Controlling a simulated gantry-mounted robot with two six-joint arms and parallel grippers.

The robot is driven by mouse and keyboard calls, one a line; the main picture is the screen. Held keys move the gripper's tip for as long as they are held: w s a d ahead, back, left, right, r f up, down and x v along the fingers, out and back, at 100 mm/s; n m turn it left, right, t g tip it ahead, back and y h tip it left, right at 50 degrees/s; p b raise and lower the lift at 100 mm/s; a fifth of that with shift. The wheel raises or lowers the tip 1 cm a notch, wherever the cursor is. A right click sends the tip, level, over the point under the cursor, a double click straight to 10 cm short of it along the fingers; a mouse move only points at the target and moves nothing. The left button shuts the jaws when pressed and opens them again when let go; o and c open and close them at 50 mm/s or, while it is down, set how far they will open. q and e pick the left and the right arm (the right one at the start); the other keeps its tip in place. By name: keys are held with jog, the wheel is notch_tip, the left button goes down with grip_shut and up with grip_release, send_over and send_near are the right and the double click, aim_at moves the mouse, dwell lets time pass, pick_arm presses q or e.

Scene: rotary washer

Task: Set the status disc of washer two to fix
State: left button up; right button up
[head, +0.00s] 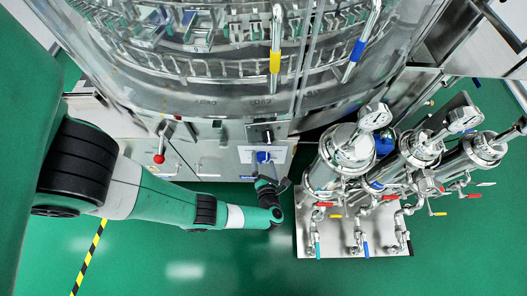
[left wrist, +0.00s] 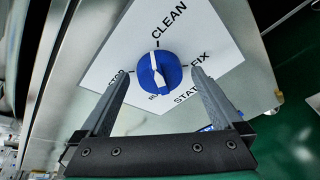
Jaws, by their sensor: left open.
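The status disc is a round blue knob with a white bar; it shows in the left wrist view (left wrist: 160,73) and on the washer front in the head view (head: 263,157). It sits on a white label plate (left wrist: 205,42) with CLEAN at the top, FIX at the right, and STOP and RUN partly hidden at the left and below. The white bar runs roughly between the CLEAN and RUN sides; which end is the pointer I cannot tell. My left gripper (left wrist: 161,78) is open, with one finger on each side of the knob; contact is unclear. My right gripper is out of view.
The steel washer (head: 200,95) fills the upper middle of the head view. A lever with a red ball (head: 158,158) is left of the knob. Steel filter housings (head: 345,160) with valves stand at the right. Green floor (head: 190,270) is clear in front.

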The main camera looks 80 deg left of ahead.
pick_arm(q)
jog(key=shift+s, duration=0.1)
jog(key=shift+c, duration=1)
jog(key=c, duration=1.1)
jog(key=shift+d+m+g+y, duration=0.1)
jog(key=shift+m+g+y, duration=0.35)
jog(key=shift+m, duration=0.65)
jog(key=shift+c, duration=0.2)
jog(key=o, duration=1.3)
jog(key=shift+o, duration=0.2)
jog(key=v, duration=1.1)
jog(key=shift+d, duration=0.25)
jog(key=shift+w+r, duration=0.15)
jog(key=shift+w, duration=0.05)
